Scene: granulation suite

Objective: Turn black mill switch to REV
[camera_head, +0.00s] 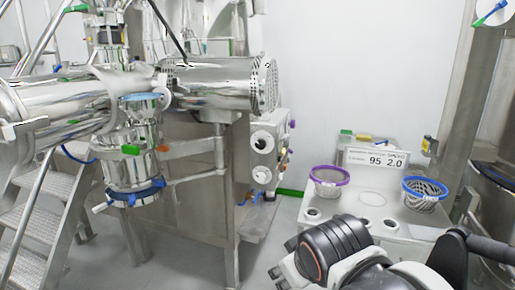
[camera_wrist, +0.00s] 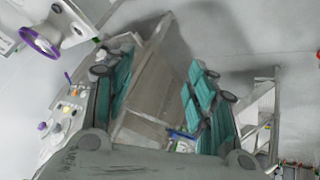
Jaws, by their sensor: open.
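A small control panel (camera_head: 264,158) is on the side of the steel mill machine in the head view, with several knobs and buttons. A dark round knob (camera_head: 261,139) near its top may be the black mill switch; its setting is too small to read. The wrist view shows a panel with several buttons (camera_wrist: 70,108) at the left, tilted, beside my left finger. I cannot pick out the black switch there. My gripper (camera_wrist: 160,98) is open and empty, its teal finger pads wide apart, and not touching the panel. My arm fills the lower head view; its fingertips are not visible there.
A counter (camera_head: 372,217) at right holds a purple-rimmed basket (camera_head: 330,180), a blue-rimmed basket (camera_head: 424,194) and a sign (camera_head: 376,160). The steel mill (camera_head: 215,85) and stairs (camera_head: 50,215) stand left. Some floor shows between machine and counter.

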